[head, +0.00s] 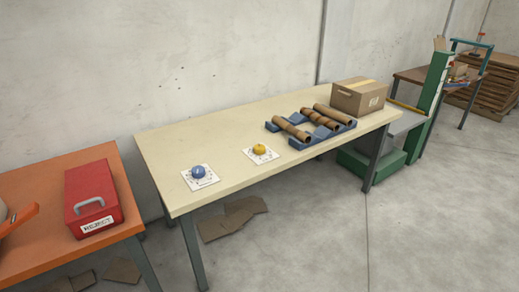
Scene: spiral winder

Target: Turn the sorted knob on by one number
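A blue knob (198,171) sits on a white plate with dark markings (209,182) near the front left edge of the cream table. A yellow knob (260,149) sits on a similar white plate (271,156) to its right, near the middle of the front edge. The markings are too small to read, so I cannot tell which knob is the sorted one or what number each points to.
The cream table (200,130) also holds brown tubes (292,129) on blue cradles and a cardboard box (359,96). A red box (92,197) stands on an orange table (30,258) at left. Flat cardboard (232,219) lies on the floor. Open floor lies in front.

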